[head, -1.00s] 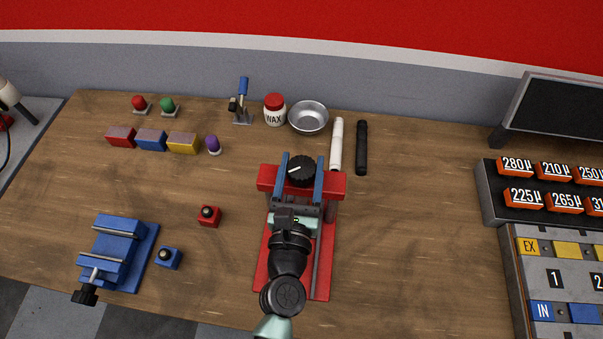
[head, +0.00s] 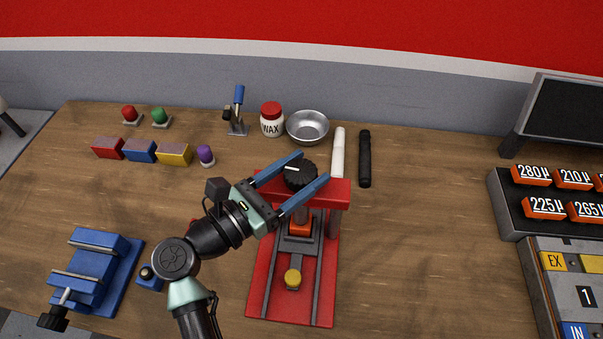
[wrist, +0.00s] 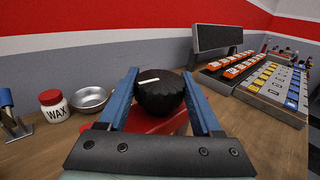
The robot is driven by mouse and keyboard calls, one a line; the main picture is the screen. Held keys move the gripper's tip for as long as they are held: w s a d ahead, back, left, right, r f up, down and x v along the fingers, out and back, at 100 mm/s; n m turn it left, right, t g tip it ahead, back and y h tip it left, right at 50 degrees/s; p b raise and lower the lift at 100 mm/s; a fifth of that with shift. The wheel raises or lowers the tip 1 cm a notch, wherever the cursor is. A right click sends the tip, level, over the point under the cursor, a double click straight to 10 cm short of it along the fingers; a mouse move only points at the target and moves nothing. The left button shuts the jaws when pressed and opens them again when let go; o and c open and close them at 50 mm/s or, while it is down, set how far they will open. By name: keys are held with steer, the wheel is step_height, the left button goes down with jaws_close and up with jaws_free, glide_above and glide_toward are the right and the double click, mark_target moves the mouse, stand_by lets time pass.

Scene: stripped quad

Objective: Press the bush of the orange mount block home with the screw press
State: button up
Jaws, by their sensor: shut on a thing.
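The red screw press (head: 262,265) stands on the bench with its black knob (head: 300,173) on top, a white mark on the knob. My gripper (head: 314,165) is shut on this knob, its blue fingers on either side and slanting up to the right. The knob also shows between the fingers in the wrist view (wrist: 160,98). The orange mount block (head: 299,226) sits in the press below the crossbar, under the screw. Its bush is not clearly visible.
A white rod (head: 338,150) and a black rod (head: 364,158) lie behind right, near a metal bowl (head: 307,127) and wax jar (head: 271,120). A blue vise (head: 95,265) stands front left.

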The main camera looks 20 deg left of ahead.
steer(key=shift+m+g+h+b, duration=0.6)
steer(key=shift+m+g+h, duration=0.3)
steer(key=shift+h, duration=0.5)
steer(key=shift+d+m, duration=0.1)
steer(key=shift+m, duration=0.3)
steer(key=o, duration=1.4)
steer(key=shift+c, duration=0.2)
steer(key=b+v, duration=0.4)
steer(key=v, duration=0.9)
steer(key=shift+w, duration=0.2)
